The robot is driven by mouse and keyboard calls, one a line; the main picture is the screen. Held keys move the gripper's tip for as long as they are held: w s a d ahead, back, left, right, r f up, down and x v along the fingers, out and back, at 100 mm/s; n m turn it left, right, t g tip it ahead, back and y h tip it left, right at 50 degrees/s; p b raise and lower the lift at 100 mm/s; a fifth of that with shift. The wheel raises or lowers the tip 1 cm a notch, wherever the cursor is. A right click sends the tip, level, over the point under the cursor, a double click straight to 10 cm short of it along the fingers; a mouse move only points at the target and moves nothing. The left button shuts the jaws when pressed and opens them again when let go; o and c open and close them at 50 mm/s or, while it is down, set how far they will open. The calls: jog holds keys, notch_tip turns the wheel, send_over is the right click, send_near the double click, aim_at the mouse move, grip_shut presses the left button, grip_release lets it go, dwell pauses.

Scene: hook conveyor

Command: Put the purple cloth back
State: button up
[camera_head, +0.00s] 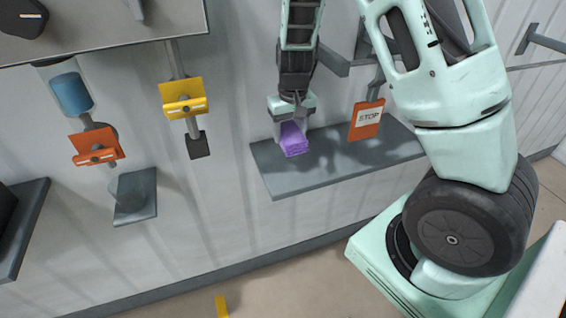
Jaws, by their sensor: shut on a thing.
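The purple cloth (294,140) is small and folded. It hangs below my gripper (292,124), whose jaws are shut on its upper part. My gripper points down from the arm above it. The cloth is in front of or over the left half of a grey shelf (283,180) on the wall; I cannot tell whether it touches the shelf. The upper part of the cloth is partly hidden by the fingers.
At left, an orange tag (97,147) and a yellow tag (183,97) are on the wall near a blue-filled container (71,93). The shelf's right half looks clear.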

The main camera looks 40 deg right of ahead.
aim_at(287, 136)
jog(key=shift+s+a+r+g, duration=0.15)
jog(key=shift+a+r+g, duration=0.25)
jog(key=shift+r, duration=0.1)
notch_tip(287, 136, down, 10)
jog(key=shift+s+r+p, duration=0.1)
jog(key=shift+r+p, duration=0.05)
jog(key=shift+p, duration=0.25)
jog(key=o, duration=0.9)
jog(key=r, duration=0.8)
jog(key=r+b, duration=0.1)
jog(key=r, duration=0.3)
jog(key=shift+a, duration=0.4)
jog(key=s+a+r+n+y, duration=0.1)
jog(key=s+a+r+n, duration=0.25)
jog(key=s+a, duration=0.6)
jog(key=s+a+r+n+y, duration=0.1)
jog(key=s+a+r+n, duration=0.4)
jog(key=a, duration=0.7)
jog(key=s, duration=0.3)
jog(key=s+a+n, duration=0.1)
jog(key=s, duration=0.2)
jog(key=s+a+n+h, duration=0.1)
jog(key=s, duration=0.2)
jog(key=shift+s+a+f, duration=0.15)
jog(key=shift+s+f, duration=0.1)
jog(key=shift+s, duration=0.1)
